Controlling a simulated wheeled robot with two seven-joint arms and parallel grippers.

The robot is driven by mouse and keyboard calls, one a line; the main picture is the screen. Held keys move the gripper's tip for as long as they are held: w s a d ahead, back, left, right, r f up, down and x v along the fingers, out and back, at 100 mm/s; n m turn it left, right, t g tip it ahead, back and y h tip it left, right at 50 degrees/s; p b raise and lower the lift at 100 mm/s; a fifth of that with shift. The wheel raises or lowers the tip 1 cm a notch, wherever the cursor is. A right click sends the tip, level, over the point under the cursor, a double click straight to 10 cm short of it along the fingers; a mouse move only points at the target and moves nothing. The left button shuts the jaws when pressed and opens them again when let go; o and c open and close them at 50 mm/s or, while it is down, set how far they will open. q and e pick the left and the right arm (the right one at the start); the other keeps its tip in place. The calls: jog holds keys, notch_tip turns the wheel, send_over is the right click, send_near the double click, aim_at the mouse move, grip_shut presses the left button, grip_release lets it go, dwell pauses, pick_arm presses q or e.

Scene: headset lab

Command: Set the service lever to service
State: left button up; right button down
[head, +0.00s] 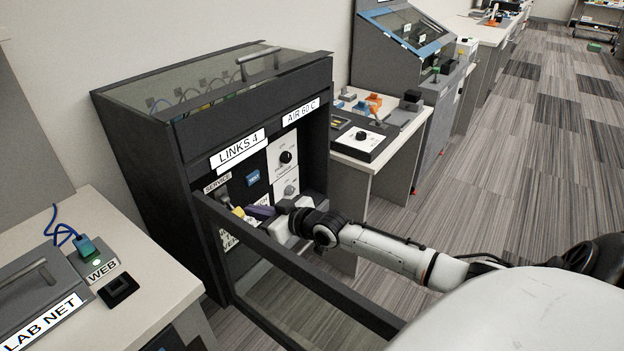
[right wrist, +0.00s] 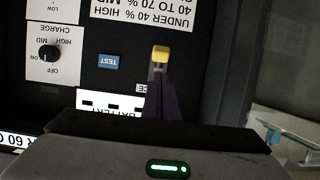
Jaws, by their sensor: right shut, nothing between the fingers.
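The service lever has a yellow knob (head: 238,211) on a grey stem, below the SERVICE label (head: 217,184) on the dark cabinet's front panel. In the right wrist view, which shows the panel upside down, the yellow knob (right wrist: 161,52) stands just beyond my fingers. My right gripper (head: 252,212) is shut and empty, with its dark purple fingers close beside the knob. I cannot tell whether they touch it. The fingers (right wrist: 162,98) hide part of the stem and label in the wrist view. My left gripper is not in view.
The cabinet's glass door (head: 300,270) stands open in front, below my right arm. A blue TEST button (head: 253,177) and charge knob (head: 286,157) are to the right of the lever. A bench with a WEB box (head: 103,270) is at left; another bench (head: 385,155) is at right.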

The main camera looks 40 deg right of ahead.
jog(key=s+d+f, duration=0.1)
jog(key=s+f, duration=0.2)
jog(key=s, duration=0.5)
jog(key=s+d+f, duration=0.2)
jog(key=s+f, duration=0.1)
jog(key=s, duration=0.6)
jog(key=shift+s+p, duration=0.2)
jog(key=shift+p, duration=0.15)
